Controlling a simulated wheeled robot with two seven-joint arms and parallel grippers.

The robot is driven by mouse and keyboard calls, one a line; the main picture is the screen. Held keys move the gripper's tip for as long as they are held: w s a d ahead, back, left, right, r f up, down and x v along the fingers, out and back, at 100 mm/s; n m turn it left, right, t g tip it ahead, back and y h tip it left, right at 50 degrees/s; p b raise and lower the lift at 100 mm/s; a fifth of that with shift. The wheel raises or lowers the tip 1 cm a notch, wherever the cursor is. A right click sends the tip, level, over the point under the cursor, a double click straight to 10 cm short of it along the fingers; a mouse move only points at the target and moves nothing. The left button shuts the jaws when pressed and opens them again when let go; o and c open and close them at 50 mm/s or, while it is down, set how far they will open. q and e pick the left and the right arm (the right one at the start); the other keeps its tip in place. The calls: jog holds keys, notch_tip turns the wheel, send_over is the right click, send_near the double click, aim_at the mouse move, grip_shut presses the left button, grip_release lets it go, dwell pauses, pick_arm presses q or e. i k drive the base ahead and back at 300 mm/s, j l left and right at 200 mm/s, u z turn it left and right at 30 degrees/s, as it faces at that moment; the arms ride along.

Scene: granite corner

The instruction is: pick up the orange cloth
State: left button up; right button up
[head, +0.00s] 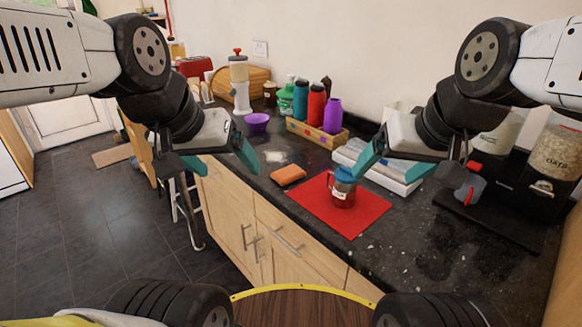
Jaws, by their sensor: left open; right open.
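The orange cloth (288,175) lies folded on the dark granite counter (262,190), near its front edge and just left of a red mat (362,219). My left gripper (220,161) is open and empty, to the left of the cloth and apart from it in the picture. My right gripper (393,168) is open and empty, to the right of the cloth, in front of a white tray.
Behind are a purple bowl (257,122), a wooden box (315,135) with several bottles, and the white tray (400,186). An oats dispenser (552,165) stands right. The counter around the cloth's left side looks clear.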

aim_at(286, 176)
jog(key=i+j+z, duration=0.1)
jog(key=j+z, duration=0.75)
jog(key=i+l, duration=0.05)
